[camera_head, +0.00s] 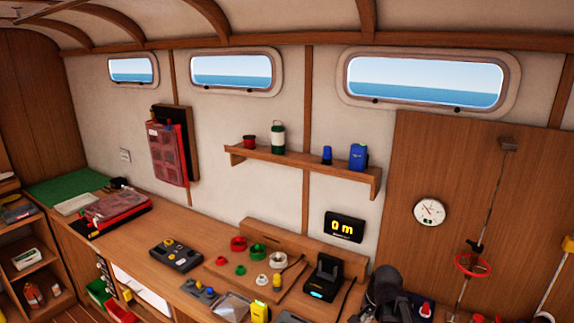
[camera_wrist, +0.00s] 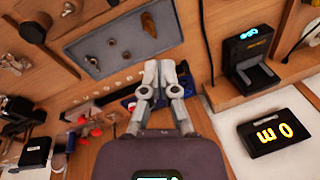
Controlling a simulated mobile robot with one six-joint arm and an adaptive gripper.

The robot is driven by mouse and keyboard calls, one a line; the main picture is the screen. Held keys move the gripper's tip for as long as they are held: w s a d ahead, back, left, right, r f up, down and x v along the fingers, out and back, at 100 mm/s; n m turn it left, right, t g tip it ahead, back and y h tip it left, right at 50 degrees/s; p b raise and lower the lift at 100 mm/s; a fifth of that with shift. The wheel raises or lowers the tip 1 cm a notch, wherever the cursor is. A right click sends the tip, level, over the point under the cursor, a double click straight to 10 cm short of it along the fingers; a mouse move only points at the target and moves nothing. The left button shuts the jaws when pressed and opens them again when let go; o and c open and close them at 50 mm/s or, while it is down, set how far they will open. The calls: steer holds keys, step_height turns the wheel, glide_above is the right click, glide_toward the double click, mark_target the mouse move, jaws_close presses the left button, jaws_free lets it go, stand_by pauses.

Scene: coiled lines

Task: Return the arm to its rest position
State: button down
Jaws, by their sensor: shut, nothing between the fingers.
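My gripper (camera_wrist: 160,72) shows in the wrist view, its two grey fingers together and nothing between them. It is in front of the wooden bench area, with a grey mat of small metal parts (camera_wrist: 122,38) beyond it to the left. A black dock with a blue-lit screen (camera_wrist: 250,58) is to its right, apart from the fingers. In the head view, I cannot make out the gripper's fingers.
The wooden bench (camera_head: 150,229) carries a dark keypad box (camera_head: 176,254), red and green rings and the black dock (camera_head: 324,279). A "0 m" display (camera_head: 344,227), a shelf (camera_head: 300,166) and a round gauge (camera_head: 429,212) are on the wall. A red ring (camera_head: 473,265) surrounds a rod.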

steer(key=s+a+f+n+g+h+b, duration=0.1)
steer(key=s+a+f+n+g+b, duration=0.1)
steer(key=s+a+f+n+b, duration=0.3)
steer(key=s+a+f+n, duration=0.1)
steer(key=s+n, duration=0.1)
steer(key=n, duration=0.2)
steer(key=shift+f+n, duration=0.15)
steer(key=shift+n, duration=0.15)
steer(key=shift+d, duration=0.1)
steer(key=c, duration=0.7)
jaws_free()
steer(key=w+d+r+t+h, duration=0.1)
steer(key=w+d+r+h, duration=0.25)
steer(key=w+d, duration=0.45)
steer(key=w+d+r+t+h, duration=0.1)
steer(key=w+d+r+h, duration=0.3)
steer(key=d, duration=0.7)
steer(key=shift+w+d+r+n+t+h, duration=0.65)
steer(key=shift+w+d+r+h, duration=0.65)
steer(key=shift+d+r+h, duration=0.5)
steer(key=shift+w+d+r+n+t+h, duration=0.7)
steer(key=shift+w+d+r+h, duration=0.6)
steer(key=shift+d+r, duration=0.8)
steer(key=shift+w+d+r+n+t+h, duration=0.65)
steer(key=shift+w+d+r+h, duration=0.6)
steer(key=shift+d+r+h, duration=0.7)
steer(key=shift+w+d+f+y, duration=0.1)
steer(key=shift+d+f+y, duration=0.15)
steer(key=shift+d+y, duration=0.1)
